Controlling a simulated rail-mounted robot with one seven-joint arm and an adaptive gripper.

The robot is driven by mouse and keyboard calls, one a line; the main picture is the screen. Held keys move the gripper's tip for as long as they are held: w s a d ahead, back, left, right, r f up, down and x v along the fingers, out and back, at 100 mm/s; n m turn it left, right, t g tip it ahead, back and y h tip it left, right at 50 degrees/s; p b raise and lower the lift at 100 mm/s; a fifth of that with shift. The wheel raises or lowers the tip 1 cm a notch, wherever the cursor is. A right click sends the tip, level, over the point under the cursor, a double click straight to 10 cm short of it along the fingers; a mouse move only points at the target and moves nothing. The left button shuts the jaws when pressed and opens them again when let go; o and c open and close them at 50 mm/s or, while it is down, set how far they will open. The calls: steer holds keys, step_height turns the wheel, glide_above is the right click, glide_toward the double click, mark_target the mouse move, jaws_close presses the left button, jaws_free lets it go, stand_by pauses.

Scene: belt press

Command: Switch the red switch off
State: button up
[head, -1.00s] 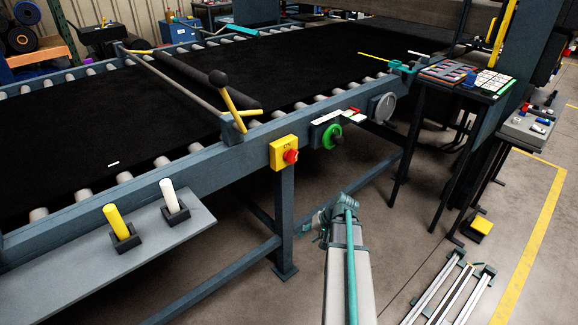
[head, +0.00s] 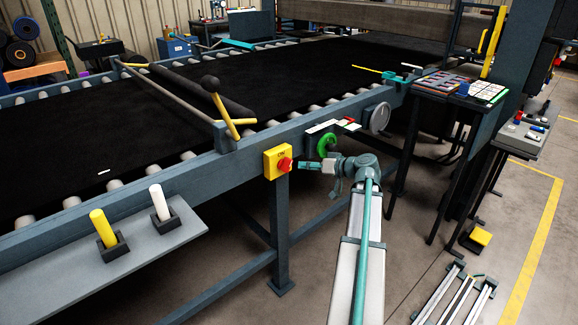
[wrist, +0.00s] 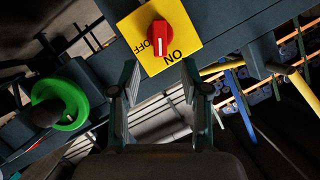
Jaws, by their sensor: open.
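The red switch (head: 285,165) is a rotary knob on a yellow box (head: 271,160) on the side rail of the press. In the wrist view the red switch (wrist: 164,40) stands on its yellow plate (wrist: 133,28), lettered OFF and ON, with a white mark on the knob. My gripper (head: 303,166) is just right of the knob in the head view. In the wrist view my gripper (wrist: 160,82) is open and empty, its two fingers just below the knob and roughly in line with it. I see no clear contact.
A green handwheel (head: 326,145) is close above my gripper, and it shows at the left in the wrist view (wrist: 72,108). A grey dial (head: 380,117) is further right on the rail. A shelf (head: 100,262) with yellow and white handles is at left. Below the rail is a leg.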

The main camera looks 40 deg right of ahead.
mark_target(290, 165)
steer(key=p+x, duration=0.1)
steer(key=x, duration=0.8)
steer(key=shift+s, duration=0.1)
jaws_close()
